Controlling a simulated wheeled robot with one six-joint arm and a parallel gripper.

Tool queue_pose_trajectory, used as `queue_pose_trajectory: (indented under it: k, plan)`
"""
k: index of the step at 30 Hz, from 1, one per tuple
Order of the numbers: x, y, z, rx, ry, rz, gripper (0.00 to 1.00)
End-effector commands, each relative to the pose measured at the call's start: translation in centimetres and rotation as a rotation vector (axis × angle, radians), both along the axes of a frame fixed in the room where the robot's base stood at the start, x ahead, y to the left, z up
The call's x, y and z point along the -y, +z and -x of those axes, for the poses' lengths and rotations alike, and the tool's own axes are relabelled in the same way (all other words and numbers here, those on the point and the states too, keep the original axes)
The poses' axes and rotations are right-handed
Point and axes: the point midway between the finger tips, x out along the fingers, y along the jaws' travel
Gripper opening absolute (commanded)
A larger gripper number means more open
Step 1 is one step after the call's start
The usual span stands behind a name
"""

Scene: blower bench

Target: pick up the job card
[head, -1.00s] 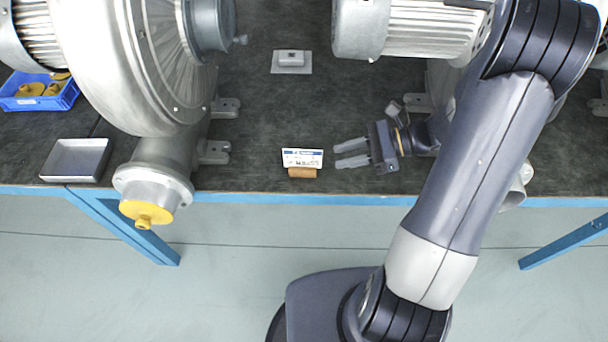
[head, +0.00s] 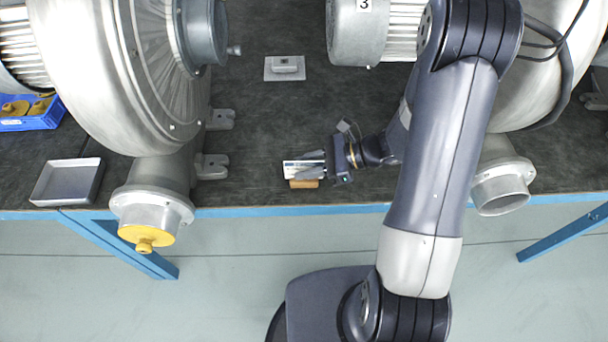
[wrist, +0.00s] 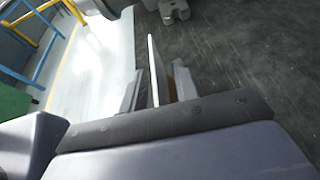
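The job card (head: 292,170) is a small white printed card standing in a brown wooden holder (head: 304,184) near the bench's front edge. My gripper (head: 312,168) reaches it from the right, with its fingers over the card's right part. In the wrist view the card (wrist: 152,70) shows edge-on as a thin white strip between the two fingers of my gripper (wrist: 160,88). The fingers are apart, with a clear gap on the card's right side. The gap on its left is narrow, and I cannot tell whether that finger touches. The fingers hide part of the card.
The dark bench top (head: 255,130) is clear around the card. Large blower housings (head: 120,70) stand left and right. A grey tray (head: 68,183), a blue bin (head: 42,118) and a small grey plate (head: 284,69) lie apart from the card.

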Motion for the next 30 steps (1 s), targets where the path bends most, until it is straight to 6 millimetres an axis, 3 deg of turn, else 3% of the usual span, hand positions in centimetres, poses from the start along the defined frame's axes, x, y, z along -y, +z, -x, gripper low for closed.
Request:
queue_pose_trajectory:
  k: [9,20,30]
  plan:
    - [-0.59,-0.29,-0.02,-0.001,0.000,0.001,0.29]
    - [-0.56,-0.26,-0.02,0.000,0.000,0.001,0.00]
    - [-0.57,-0.25,-0.03,0.000,0.000,0.001,0.00]
